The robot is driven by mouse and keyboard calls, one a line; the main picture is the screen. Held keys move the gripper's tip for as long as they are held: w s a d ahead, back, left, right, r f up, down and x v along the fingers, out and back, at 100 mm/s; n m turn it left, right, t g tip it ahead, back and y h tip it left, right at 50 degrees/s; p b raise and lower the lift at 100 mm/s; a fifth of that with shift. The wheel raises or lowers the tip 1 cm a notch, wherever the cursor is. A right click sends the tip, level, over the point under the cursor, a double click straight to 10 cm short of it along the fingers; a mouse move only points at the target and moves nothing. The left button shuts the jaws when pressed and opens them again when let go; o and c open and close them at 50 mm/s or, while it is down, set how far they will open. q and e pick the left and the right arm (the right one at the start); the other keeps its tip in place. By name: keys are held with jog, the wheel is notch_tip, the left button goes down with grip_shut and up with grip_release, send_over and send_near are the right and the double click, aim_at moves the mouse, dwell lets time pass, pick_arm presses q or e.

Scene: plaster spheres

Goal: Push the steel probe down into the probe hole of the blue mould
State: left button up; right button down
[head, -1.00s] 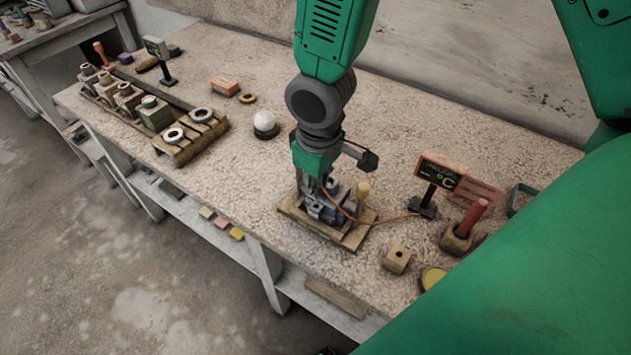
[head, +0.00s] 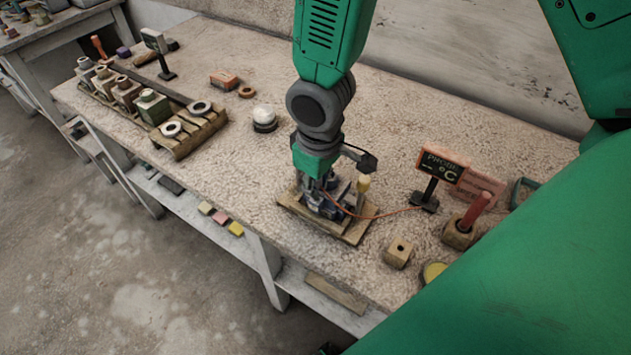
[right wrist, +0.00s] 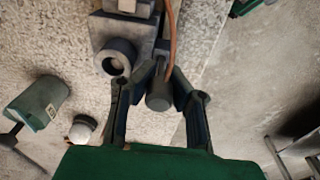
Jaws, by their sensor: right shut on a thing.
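The blue mould (head: 341,208) sits on a small wooden board (head: 352,236) on the bench, largely covered by my right gripper (head: 321,192). In the right wrist view its grey-blue body (right wrist: 125,30) has a round collar with an opening (right wrist: 116,60). My right gripper also shows in the right wrist view (right wrist: 158,85), shut on the steel probe (right wrist: 158,96), a dark cylinder between the fingers. An orange cable (head: 385,213) runs from there to the display. The probe's tip and the probe hole are hidden, so its depth cannot be told. My left gripper is out of view.
A probe display (head: 441,165) on a stand is to the right. A wooden block with a hole (head: 398,252) and a red-handled tool in a holder (head: 468,225) stand near it. A white sphere (head: 264,114) is to the left, beyond it a pallet with rings (head: 190,133).

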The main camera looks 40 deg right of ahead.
jog(key=shift+f+b, duration=0.35)
jog(key=shift+f, duration=0.3)
jog(key=c, duration=1.6)
grip_release()
jog(key=shift+r, duration=0.15)
jog(key=shift+r+p, duration=1.9)
jog(key=shift+p, duration=0.3)
